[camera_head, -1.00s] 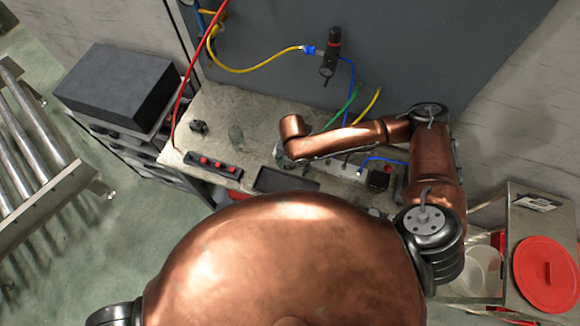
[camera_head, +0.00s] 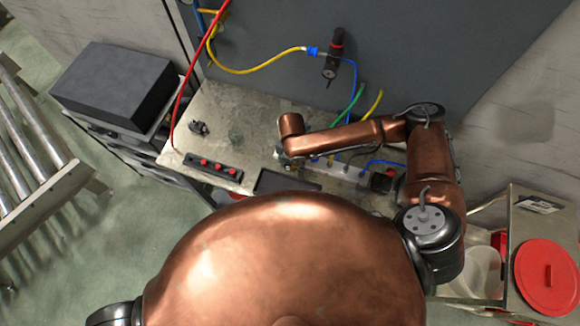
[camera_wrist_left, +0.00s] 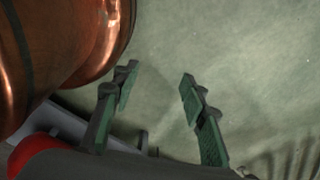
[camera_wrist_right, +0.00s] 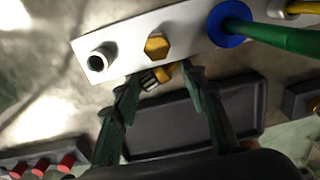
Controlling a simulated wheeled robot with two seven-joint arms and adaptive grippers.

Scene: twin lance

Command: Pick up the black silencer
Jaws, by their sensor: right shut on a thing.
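In the right wrist view, a small dark ribbed piece with a yellow-brass part, which looks like the black silencer (camera_wrist_right: 150,78), sits between the fingertips of my right gripper (camera_wrist_right: 160,80). The gripper is shut on it, beside the front edge of a pale manifold block (camera_wrist_right: 122,48). In the head view the right gripper (camera_head: 287,161) is low over the workbench, mostly hidden under its copper arm, and the silencer cannot be made out. My left gripper (camera_wrist_left: 158,85) is open and empty above the green floor.
The block carries an open port (camera_wrist_right: 97,62), a yellow hex fitting (camera_wrist_right: 157,46) and a blue collar (camera_wrist_right: 229,24) with a green hose. A dark tray (camera_wrist_right: 190,118) lies just in front. A strip with red buttons (camera_head: 213,167) is left. Hoses hang from the back panel.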

